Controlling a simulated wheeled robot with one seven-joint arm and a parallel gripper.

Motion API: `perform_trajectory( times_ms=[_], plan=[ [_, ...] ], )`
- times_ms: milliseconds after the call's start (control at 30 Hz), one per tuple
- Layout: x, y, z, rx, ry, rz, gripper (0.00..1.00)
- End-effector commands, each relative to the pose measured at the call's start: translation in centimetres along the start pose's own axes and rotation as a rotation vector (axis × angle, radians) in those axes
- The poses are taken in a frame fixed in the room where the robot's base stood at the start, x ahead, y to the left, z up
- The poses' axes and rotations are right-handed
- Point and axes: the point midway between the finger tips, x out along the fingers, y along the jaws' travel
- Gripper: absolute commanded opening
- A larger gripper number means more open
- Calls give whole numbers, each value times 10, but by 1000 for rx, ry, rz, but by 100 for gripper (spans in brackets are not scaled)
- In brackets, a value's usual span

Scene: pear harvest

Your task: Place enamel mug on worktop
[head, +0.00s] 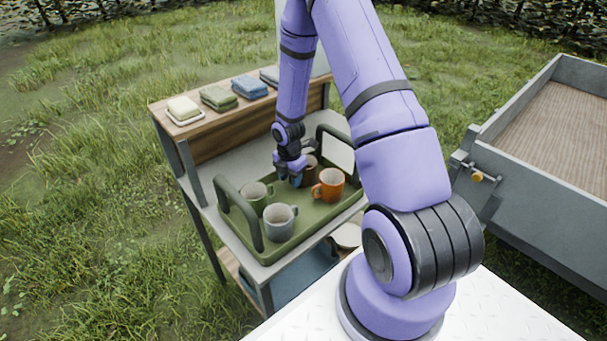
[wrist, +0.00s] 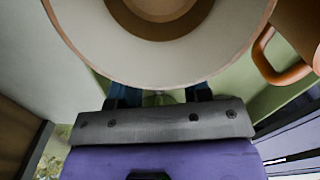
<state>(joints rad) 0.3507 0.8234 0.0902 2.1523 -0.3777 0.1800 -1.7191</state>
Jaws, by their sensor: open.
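In the head view, several mugs stand upright in a green tray (head: 300,229) on the grey worktop (head: 232,165): a pale grey mug (head: 279,224), a green mug (head: 257,194), an orange mug (head: 329,188) and a brown mug (head: 311,170). I cannot tell which is the enamel mug. My gripper (head: 291,180) is low over the tray, beside the brown mug. In the wrist view, a brown-rimmed mug with a pale inside (wrist: 160,50) is close ahead of my open gripper (wrist: 160,97); its rim hides the fingertips. The orange mug's handle (wrist: 268,60) shows at right.
A raised wooden shelf (head: 215,125) behind the worktop holds several folded cloths or soap-like blocks (head: 219,97). The tray's upright handles (head: 238,212) flank the mugs. A pale bowl (head: 346,236) sits lower down. A grey trailer (head: 530,170) stands at right.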

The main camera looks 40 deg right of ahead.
Motion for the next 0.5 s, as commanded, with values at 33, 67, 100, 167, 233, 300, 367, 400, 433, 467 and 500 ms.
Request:
perform_trajectory(
  times_ms=[33,67,100,167,233,300,367,400,433,467,500],
  plan=[
    [0,0,0,0,0,0,37],
    [0,0,0,0,0,0,30],
    [0,0,0,0,0,0,21],
    [0,0,0,0,0,0,8],
    [0,0,0,0,0,0,0],
    [0,0,0,0,0,0,0],
    [0,0,0,0,0,0,0],
    [0,0,0,0,0,0,0],
    [0,0,0,0,0,0,0],
    [0,0,0,0,0,0,0],
    [0,0,0,0,0,0,0]
  ],
)
